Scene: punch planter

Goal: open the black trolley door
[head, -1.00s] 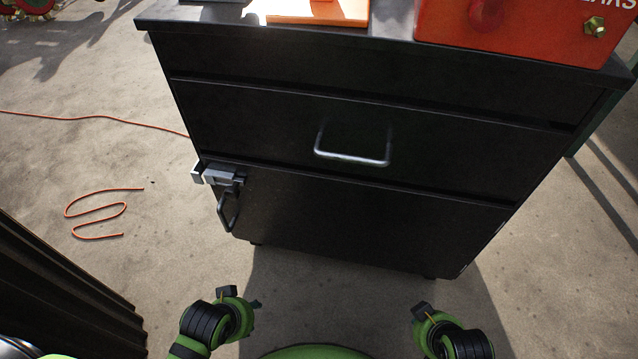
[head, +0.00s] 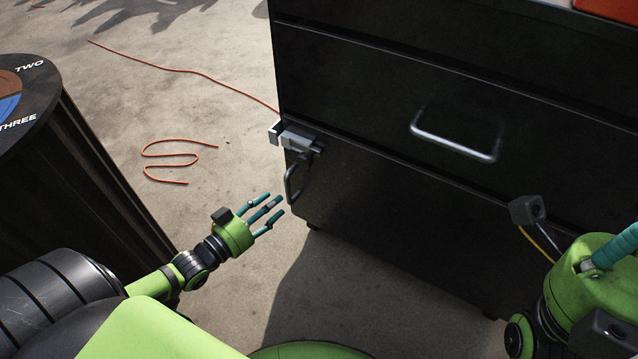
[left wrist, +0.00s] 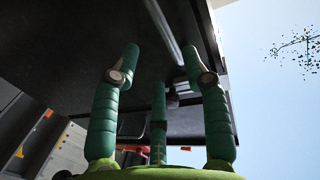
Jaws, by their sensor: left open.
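The black trolley (head: 400,230) fills the right half of the head view. Its lower door (head: 385,215) is shut, with a metal latch (head: 299,138) at the upper left corner and a dark upright handle (head: 292,181) below it. My left gripper (head: 271,211) is open and empty, its teal fingers pointing right, just left of and below that handle in this view. In the left wrist view, a grey bar (left wrist: 164,32), apparently the door handle, shows between the spread fingers; contact cannot be told. My right gripper (head: 612,248) is at the right edge, partly cut off.
A drawer with a silver handle (head: 455,140) is above the door. A dark round-topped stand (head: 85,150) is at the left. An orange cord (head: 180,160) lies on the concrete floor.

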